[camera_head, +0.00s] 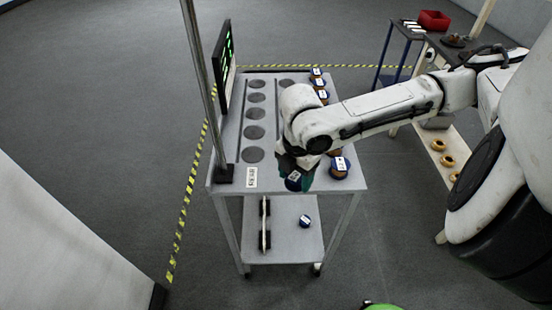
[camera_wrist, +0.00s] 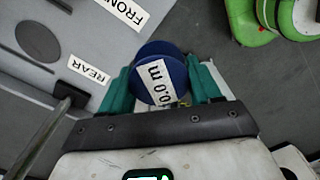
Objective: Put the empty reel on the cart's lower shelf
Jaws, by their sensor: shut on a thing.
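The empty reel (camera_wrist: 160,72) has a dark blue top with a white label that appears to read 0.0 m. My gripper (camera_wrist: 162,85) is shut on it, with a teal finger on each side. In the head view the blue reel top (camera_head: 295,180) shows under my wrist, at the near edge of the cart's top. The cart's lower shelf (camera_head: 285,238) lies below. My arm hides part of the cart's top.
The cart's top (camera_head: 235,177) has round recesses. Copper-sided reels (camera_head: 339,168) stand along its right side. A pole (camera_head: 205,80) and a display (camera_head: 225,60) rise at the left. A side table with a red bin (camera_head: 434,20) is at the back right.

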